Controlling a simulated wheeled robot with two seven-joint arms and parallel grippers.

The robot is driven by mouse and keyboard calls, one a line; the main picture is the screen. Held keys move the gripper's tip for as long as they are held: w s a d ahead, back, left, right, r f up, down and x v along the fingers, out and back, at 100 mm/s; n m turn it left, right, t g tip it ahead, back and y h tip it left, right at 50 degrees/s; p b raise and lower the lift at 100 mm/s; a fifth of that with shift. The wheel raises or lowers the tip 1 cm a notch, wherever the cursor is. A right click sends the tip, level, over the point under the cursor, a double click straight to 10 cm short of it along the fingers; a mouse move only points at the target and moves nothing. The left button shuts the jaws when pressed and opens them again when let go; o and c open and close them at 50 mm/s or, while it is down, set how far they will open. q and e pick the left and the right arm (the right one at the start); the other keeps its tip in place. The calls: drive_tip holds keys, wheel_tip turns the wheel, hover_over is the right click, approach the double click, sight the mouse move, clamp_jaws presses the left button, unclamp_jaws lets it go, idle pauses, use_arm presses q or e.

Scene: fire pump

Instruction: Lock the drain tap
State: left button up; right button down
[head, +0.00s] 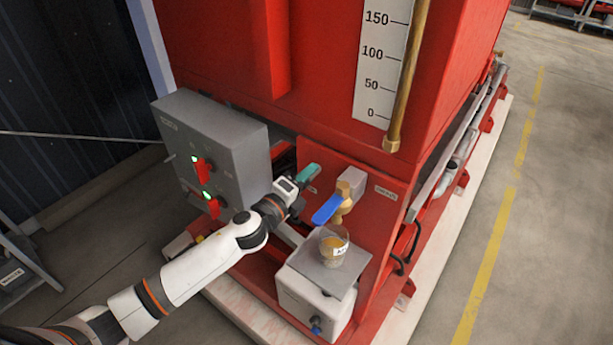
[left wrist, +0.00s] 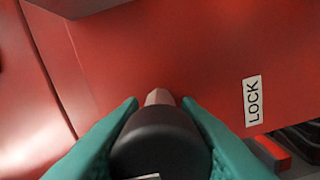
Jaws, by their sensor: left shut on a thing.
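The drain tap (head: 345,193) is brass with a blue lever (head: 327,209), on the red panel of the pump unit. The lever slants down to the left. My left gripper (head: 309,172) has teal fingers and is at the panel's upper left, left of and above the tap, apart from it. In the left wrist view, its fingers (left wrist: 160,115) are shut on a dark round knob-like thing (left wrist: 158,140) with a pale pinkish tip towards the red panel. A white LOCK label (left wrist: 252,101) is to the right. I cannot tell whether the tip touches the panel. My right gripper is out of view.
A glass cup (head: 333,246) with amber liquid stands below the tap on a grey-white box (head: 307,300). A grey control box (head: 212,145) with red switches is left of my gripper. The red tank (head: 330,75) with its gauge scale rises above. Open floor is at right.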

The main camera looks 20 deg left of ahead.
use_arm(q)
drive_tip(key=shift+f, duration=0.1)
idle(0.4)
drive_tip(key=o, duration=1)
drive_tip(key=shift+b+v, duration=1.9)
drive_tip(key=shift+v, duration=4.15)
